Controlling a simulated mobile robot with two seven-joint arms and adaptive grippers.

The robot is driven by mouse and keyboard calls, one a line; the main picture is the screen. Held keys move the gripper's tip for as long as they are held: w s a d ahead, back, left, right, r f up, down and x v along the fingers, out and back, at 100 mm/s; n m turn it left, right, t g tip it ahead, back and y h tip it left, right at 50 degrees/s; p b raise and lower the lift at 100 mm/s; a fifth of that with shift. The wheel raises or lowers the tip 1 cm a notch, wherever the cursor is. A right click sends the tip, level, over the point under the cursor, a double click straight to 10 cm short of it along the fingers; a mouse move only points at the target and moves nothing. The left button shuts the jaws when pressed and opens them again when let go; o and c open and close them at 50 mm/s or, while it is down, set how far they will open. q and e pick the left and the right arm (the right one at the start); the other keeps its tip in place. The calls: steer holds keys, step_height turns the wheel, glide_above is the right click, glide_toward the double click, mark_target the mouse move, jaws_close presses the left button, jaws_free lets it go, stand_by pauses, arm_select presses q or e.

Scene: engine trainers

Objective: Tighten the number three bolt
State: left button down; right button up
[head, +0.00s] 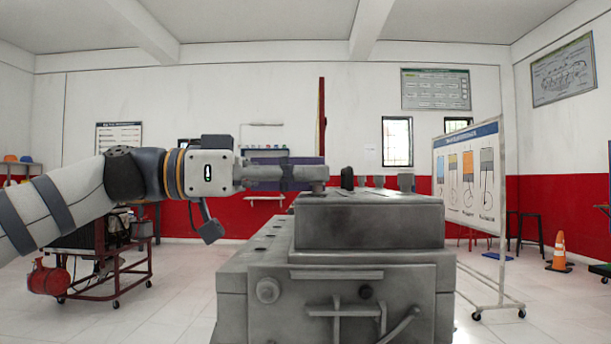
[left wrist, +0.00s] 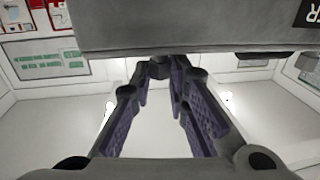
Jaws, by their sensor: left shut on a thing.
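My left gripper (head: 312,173) reaches in level from the left over the top of the grey engine block (head: 370,222). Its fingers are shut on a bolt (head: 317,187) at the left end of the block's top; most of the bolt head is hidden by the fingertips. Several other bolts stand along the top to the right, such as a dark round one (head: 347,178) and a grey one (head: 405,182). I cannot read any bolt numbers. In the left wrist view the purple-padded fingers (left wrist: 160,82) converge beside the block's edge (left wrist: 190,28). My right gripper is out of view.
A whiteboard of diagrams on wheels (head: 469,178) stands to the right of the engine. A red wheeled engine stand (head: 104,260) is at the left. An orange cone (head: 559,252) and stools stand at the far right. The tiled floor between is clear.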

arm_select(q)
steer(key=shift+w+m+g+p, duration=0.1)
steer(key=shift+m+g+p, duration=0.35)
steer(key=shift+m+g, duration=0.6)
steer(key=shift+g, duration=0.45)
steer(key=c, duration=1.5)
jaws_free()
steer(key=shift+d, duration=0.1)
steer(key=shift+c, duration=0.2)
steer(key=a, duration=1.2)
steer(key=shift+w, duration=0.1)
